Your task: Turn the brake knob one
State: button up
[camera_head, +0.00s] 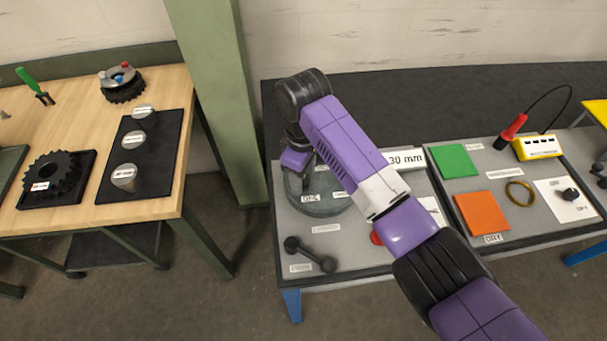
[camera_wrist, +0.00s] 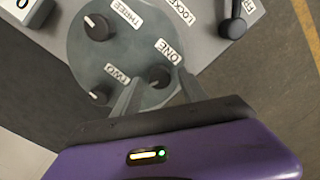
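The brake knob one (camera_wrist: 158,76) is a small dark round knob beside the label "ONE" on a round grey-green disc (camera_wrist: 130,60) in the wrist view. Knob three (camera_wrist: 97,27) and knob two (camera_wrist: 98,95) sit on the same disc, each with a white pointer mark. My gripper (camera_wrist: 159,76) is open, with one finger on either side of knob one; I cannot tell whether either touches it. In the head view the disc (camera_head: 318,207) lies on the grey bench under my arm, which hides the knobs and fingertips.
A black lever with round ends (camera_head: 310,256) lies in front of the disc. Right of my arm are a green pad (camera_head: 454,161), an orange pad (camera_head: 482,213), a brass ring (camera_head: 519,194) and a yellow meter (camera_head: 538,147). A wooden table (camera_head: 75,118) stands left.

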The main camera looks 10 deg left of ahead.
jog(key=shift+r, duration=0.1)
notch_tip(320, 180, up, 8)
jog(key=shift+f+b, duration=0.2)
jog(key=shift+b, duration=0.55)
